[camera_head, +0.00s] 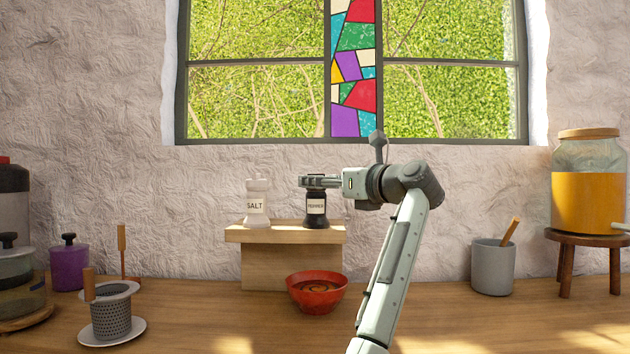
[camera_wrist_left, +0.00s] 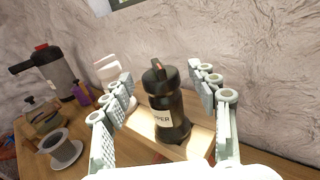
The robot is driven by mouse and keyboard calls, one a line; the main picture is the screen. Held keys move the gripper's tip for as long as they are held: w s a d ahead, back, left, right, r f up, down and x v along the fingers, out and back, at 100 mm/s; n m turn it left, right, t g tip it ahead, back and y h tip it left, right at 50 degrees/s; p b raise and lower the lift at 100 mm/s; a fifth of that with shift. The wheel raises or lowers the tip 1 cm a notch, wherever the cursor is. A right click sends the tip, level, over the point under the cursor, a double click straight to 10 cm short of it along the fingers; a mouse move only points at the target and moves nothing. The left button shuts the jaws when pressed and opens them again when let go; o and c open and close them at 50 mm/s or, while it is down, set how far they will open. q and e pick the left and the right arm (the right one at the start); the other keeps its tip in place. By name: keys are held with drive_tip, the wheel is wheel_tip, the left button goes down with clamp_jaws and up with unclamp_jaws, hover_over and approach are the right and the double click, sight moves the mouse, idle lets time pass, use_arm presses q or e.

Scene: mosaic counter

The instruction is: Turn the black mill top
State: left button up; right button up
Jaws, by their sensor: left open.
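The black pepper mill (camera_head: 316,210) stands upright on the right part of a small wooden shelf (camera_head: 290,236), with a pale label on its front. My left gripper (camera_head: 319,181) reaches in from the right at the height of the mill's top and hides part of it. In the left wrist view the black mill (camera_wrist_left: 167,98) appears between the two spread fingers of the gripper (camera_wrist_left: 160,80), with a gap on each side. Its black top carries a small reddish-brown piece. My right gripper is in neither view.
A white salt mill (camera_head: 257,203) stands left of the black mill on the shelf. A red bowl (camera_head: 317,292) sits in front of the shelf. A grey cup (camera_head: 493,267) stands to the right, a strainer (camera_head: 111,315) to the left. Counter between bowl and cup is partly covered by my arm.

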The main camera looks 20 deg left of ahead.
use_arm(q)
drive_tip(key=shift+x, duration=1.25)
drive_tip(key=c, duration=1.2)
